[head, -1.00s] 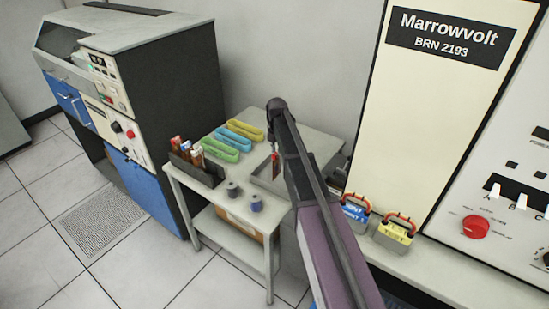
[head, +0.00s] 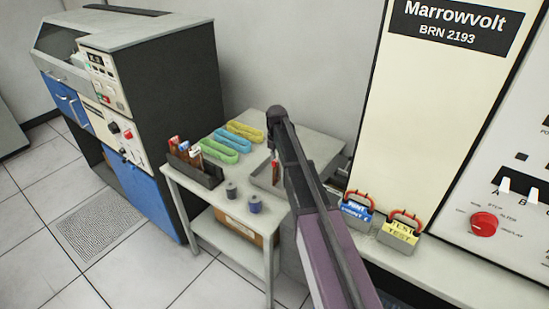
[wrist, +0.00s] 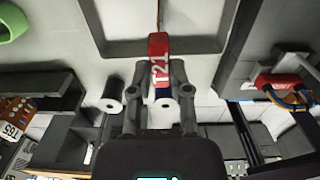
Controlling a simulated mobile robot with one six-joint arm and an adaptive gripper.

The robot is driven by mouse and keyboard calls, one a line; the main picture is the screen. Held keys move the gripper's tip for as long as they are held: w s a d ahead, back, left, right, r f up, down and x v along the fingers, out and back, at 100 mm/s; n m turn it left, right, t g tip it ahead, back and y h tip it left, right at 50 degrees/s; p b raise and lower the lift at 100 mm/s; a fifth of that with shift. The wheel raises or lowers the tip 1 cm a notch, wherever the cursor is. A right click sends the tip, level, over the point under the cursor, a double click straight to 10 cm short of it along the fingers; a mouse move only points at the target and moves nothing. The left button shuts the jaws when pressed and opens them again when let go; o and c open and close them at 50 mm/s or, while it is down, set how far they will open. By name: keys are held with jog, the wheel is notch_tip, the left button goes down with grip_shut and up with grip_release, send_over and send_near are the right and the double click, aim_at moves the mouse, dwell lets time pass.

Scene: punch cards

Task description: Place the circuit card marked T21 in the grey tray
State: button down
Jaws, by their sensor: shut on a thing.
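The circuit card marked T21 (wrist: 158,48) has a red top end with white lettering. My gripper (wrist: 159,70) is shut on that end in the wrist view. The grey tray (wrist: 100,42) is a shallow rimmed tray around and beyond the card in that view. In the head view the card (head: 275,169) hangs upright at the grey tray (head: 257,181), beside my arm. My arm covers the tray's right part and most of my gripper there. I cannot tell whether the card's lower end touches the tray floor.
Two spools (head: 254,204) stand in front of the tray. Green, blue and yellow loops (head: 240,131) lie behind. Handled modules (head: 401,236) sit right of my arm.

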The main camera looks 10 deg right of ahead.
jog(key=c, duration=0.6)
grip_release()
jog(key=shift+f, duration=0.1)
notch_tip(320, 180, up, 12)
jog(key=p, duration=1.2)
dwell(0.3)
